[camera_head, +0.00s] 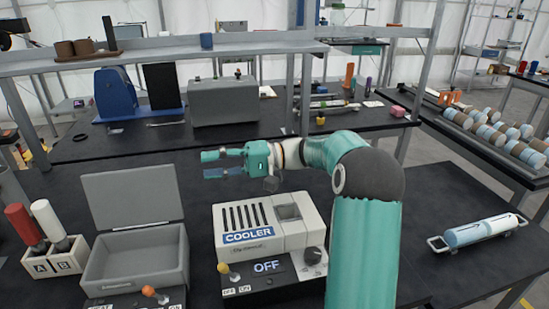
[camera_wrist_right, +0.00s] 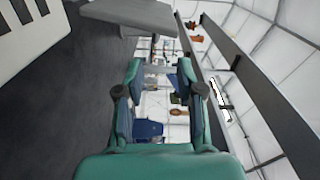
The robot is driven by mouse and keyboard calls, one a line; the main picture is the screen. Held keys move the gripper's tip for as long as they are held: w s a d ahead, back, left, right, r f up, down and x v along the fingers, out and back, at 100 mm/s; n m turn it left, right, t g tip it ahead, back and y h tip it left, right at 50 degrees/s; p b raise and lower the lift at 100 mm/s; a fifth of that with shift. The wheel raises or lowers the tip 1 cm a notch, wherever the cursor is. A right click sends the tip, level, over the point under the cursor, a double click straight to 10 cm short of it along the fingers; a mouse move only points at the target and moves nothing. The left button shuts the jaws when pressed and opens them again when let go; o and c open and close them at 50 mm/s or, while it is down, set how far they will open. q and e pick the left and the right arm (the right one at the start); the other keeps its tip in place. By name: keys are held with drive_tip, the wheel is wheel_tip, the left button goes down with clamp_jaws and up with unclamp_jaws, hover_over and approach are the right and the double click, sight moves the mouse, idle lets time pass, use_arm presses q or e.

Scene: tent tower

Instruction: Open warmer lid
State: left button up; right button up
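The warmer is a grey box (camera_head: 135,262) at the front left of the table in the head view. Its lid (camera_head: 132,196) stands raised at the back, tilted away from the open box. The inside of the box shows and looks empty. My right gripper (camera_head: 206,164) is in the air to the right of the lid, level with its upper part and apart from it in the picture. Its fingers point left, spread apart with nothing between them. The right wrist view also shows the gripper (camera_wrist_right: 160,78) open, with a grey panel, probably the lid (camera_wrist_right: 130,12), near the top. My left gripper is not in view.
A white cooler (camera_head: 262,235) with an OFF display stands right of the warmer, under my right forearm. A holder with a red and a white cylinder (camera_head: 55,255) is at the far left. A shelf (camera_head: 160,55) spans behind.

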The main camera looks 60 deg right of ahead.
drive_tip(key=p+v, duration=0.2)
drive_tip(key=v, duration=1.1)
drive_tip(key=shift+s+d, duration=0.2)
drive_tip(key=shift+s, duration=0.1)
idle(0.6)
idle(0.5)
